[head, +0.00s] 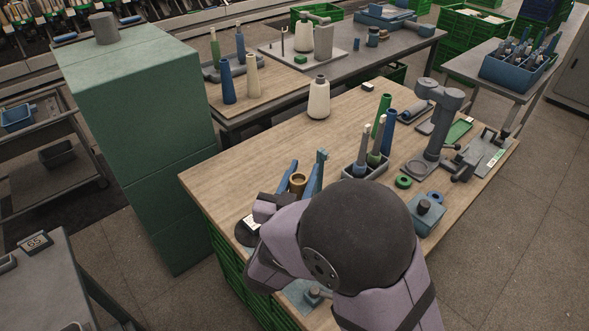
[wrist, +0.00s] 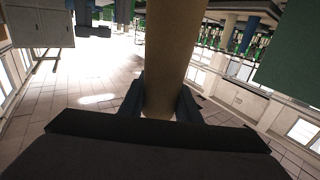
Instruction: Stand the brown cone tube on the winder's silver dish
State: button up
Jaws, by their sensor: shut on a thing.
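The brown cone tube (head: 298,182) is between the blue fingers of my gripper (head: 303,178), near the table's front left. Its open top end shows in the head view; my arm hides its lower part. In the wrist view the tube (wrist: 172,50) looks tan and runs up out of the picture, with a finger on each side of its near end. My gripper (wrist: 160,108) is shut on it. The grey winder (head: 440,120) stands at the table's right. A round silvery dish (head: 478,158) seems to lie on its base, well apart from the tube.
A grey holder (head: 364,170) with upright tubes stands between my gripper and the winder. A green ring (head: 403,182) and a blue-grey box (head: 426,214) are close by. A cream yarn cone (head: 319,98) stands at the back. The table's left middle (head: 250,160) is clear.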

jog(key=shift+f, duration=0.15)
jog(key=shift+f+b, duration=1.7)
jog(key=shift+f, duration=0.1)
jog(key=shift+f+b, duration=1.55)
jog(key=shift+f, duration=0.45)
dwell(0.5)
jog(key=o, duration=1.2)
jog(key=shift+s, duration=0.1)
jog(key=shift+b+v, duration=0.4)
jog(key=shift+v, duration=3.2)
jog(key=shift+a+r, duration=0.1)
